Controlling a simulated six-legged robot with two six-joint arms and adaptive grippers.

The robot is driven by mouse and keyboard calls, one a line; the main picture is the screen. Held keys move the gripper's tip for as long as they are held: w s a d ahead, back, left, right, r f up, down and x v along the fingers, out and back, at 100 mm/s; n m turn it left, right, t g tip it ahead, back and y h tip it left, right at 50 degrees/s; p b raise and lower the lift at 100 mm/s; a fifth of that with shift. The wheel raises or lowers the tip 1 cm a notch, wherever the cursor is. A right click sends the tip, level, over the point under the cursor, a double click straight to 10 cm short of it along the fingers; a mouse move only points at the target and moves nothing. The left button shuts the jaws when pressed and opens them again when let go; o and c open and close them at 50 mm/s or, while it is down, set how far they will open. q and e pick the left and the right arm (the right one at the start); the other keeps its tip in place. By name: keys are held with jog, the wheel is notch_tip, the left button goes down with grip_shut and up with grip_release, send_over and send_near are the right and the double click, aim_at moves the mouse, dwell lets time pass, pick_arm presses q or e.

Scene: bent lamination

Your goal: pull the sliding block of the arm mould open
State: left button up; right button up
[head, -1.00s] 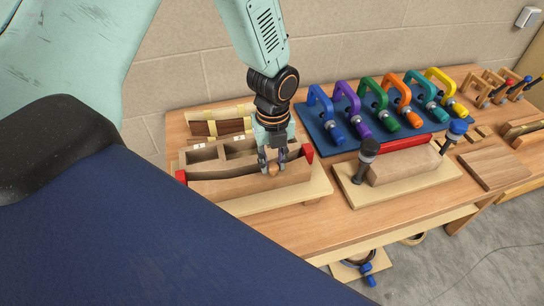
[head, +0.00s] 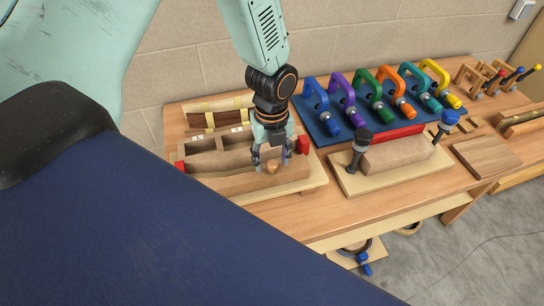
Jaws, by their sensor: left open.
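The arm mould (head: 207,160) is a pale wooden form on a light base board (head: 318,180), at the left of the bench. Its sliding block (head: 222,186) is the long curved wooden piece at the front, with a gap between it and the fixed part behind. A small round wooden knob (head: 271,168) sits on the block's front. My left gripper (head: 273,163) comes down from above with its fingers spread on either side of the knob. Whether a finger touches the knob I cannot tell. My right gripper is out of view.
Red pieces (head: 303,145) sit at the mould's ends. A wooden block between two clamps (head: 395,152) stands to the right. Several coloured clamps (head: 375,90) stand on a blue board behind. A flat wooden board (head: 487,155) lies farther right. Bench space in front of the mould is clear.

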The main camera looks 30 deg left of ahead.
pick_arm(q)
jog(key=shift+w, duration=0.1)
jog(key=shift+r, duration=0.4)
notch_tip(320, 180, up, 11)
dwell(0.7)
